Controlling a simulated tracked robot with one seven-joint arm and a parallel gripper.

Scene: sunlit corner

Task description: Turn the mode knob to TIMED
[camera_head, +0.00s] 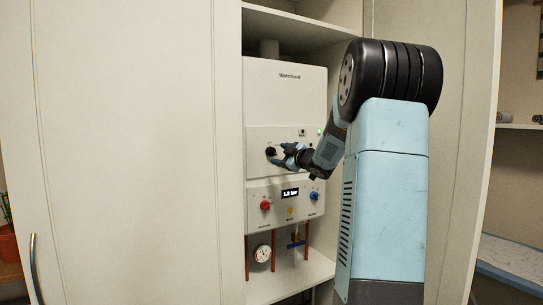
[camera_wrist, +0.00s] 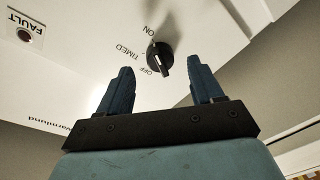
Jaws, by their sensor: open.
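The black mode knob (camera_wrist: 160,57) is on the white boiler panel, with ON, TIMED and OFF printed around it, upside down in the wrist view. Its pale mark points toward the bottom of that picture, nearest the OFF label. In the head view the knob (camera_head: 270,151) is on the left of the boiler front (camera_head: 285,100). My gripper (camera_wrist: 160,65) is open, with one blue finger on each side of the knob's position in the wrist view. I cannot tell whether the fingers touch it. In the head view my gripper (camera_head: 281,155) is close beside the knob.
Lower on the boiler are a red knob (camera_head: 265,205), a blue knob (camera_head: 314,196) and a display (camera_head: 290,193). A gauge (camera_head: 262,253) and pipes hang below. Cabinet walls flank the boiler, with a door (camera_head: 130,150) at left. A FAULT light (camera_wrist: 24,35) shows nearby.

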